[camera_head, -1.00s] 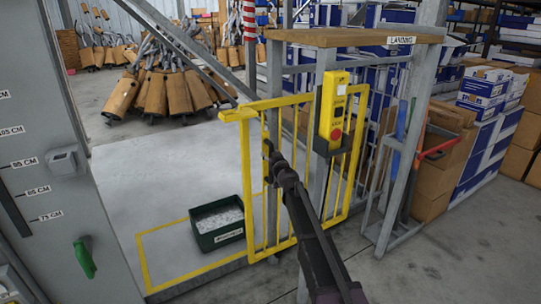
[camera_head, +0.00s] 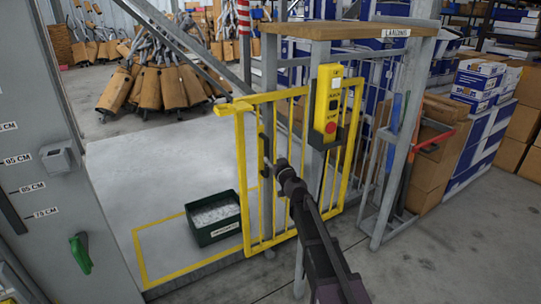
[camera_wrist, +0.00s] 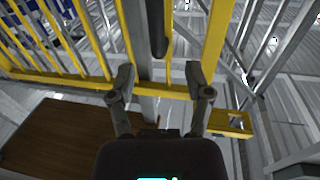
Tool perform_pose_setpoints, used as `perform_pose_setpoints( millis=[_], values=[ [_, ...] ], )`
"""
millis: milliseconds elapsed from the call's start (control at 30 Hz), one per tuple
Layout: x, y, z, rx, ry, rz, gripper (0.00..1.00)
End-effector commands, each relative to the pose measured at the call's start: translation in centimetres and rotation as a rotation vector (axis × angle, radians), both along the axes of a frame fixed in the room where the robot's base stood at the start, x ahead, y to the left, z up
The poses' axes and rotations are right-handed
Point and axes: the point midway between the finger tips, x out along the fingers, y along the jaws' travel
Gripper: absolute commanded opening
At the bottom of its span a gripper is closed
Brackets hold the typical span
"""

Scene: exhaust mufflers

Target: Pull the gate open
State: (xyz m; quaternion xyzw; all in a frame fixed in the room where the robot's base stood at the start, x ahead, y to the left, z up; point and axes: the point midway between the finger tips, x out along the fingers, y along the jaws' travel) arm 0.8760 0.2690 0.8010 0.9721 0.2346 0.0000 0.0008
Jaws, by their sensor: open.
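The yellow barred gate (camera_head: 243,180) stands upright in the middle of the head view, beside grey posts. A dark vertical handle (camera_head: 263,150) is near its left edge; in the wrist view the dark handle (camera_wrist: 159,30) shows beyond my fingers. My gripper (camera_head: 274,166) is close to the handle, just below it. In the wrist view my gripper (camera_wrist: 158,76) is open, its fingers apart with a yellow rail (camera_wrist: 155,90) just beyond them. I cannot tell whether they touch the gate.
A wooden shelf top (camera_head: 340,31) sits above the gate. A green bin (camera_head: 213,220) stands on the floor to the left, by a yellow floor outline. A grey cabinet (camera_head: 60,190) is at left.

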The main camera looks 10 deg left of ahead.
Motion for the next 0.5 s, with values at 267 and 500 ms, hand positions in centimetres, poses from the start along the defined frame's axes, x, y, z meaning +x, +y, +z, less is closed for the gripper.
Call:
perform_pose_setpoints(
  millis=[267,500],
  values=[
    [-2.1,-1.1,0.0,0.0,0.0,0.0,0.65],
    [-2.2,-1.1,0.0,0.0,0.0,0.0,0.65]
  ],
)
